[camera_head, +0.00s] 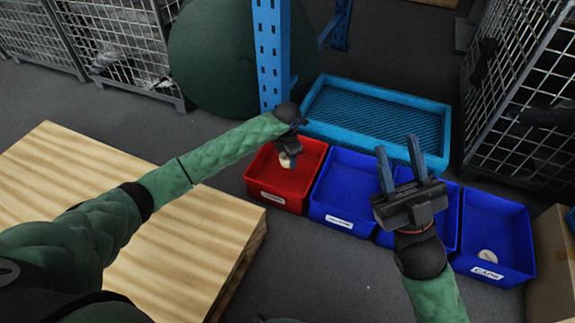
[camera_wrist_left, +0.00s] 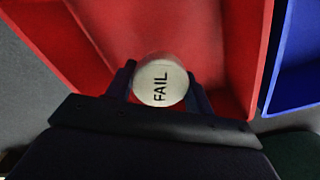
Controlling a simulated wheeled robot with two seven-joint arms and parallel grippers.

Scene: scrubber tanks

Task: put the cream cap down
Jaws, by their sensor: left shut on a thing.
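My left gripper (camera_head: 287,158) is shut on the cream cap (camera_head: 285,162), over the red bin (camera_head: 312,155). In the left wrist view the cap (camera_wrist_left: 160,81) sits between the two fingers, its round face marked "FAIL". The red bin (camera_wrist_left: 232,45) lies behind it in that view; I cannot tell whether the cap touches its floor. My right gripper (camera_head: 400,157) is open and empty, fingers pointing up in the picture, in front of the blue bins.
Blue bins (camera_head: 340,180) stand in a row right of the red bin. The rightmost blue bin, labelled "CAPS" (camera_head: 486,272), holds another pale round piece (camera_head: 487,256). A light-blue crate (camera_head: 430,107) stands behind, beside a blue post (camera_head: 272,50). A wooden pallet (camera_head: 60,170) is at left.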

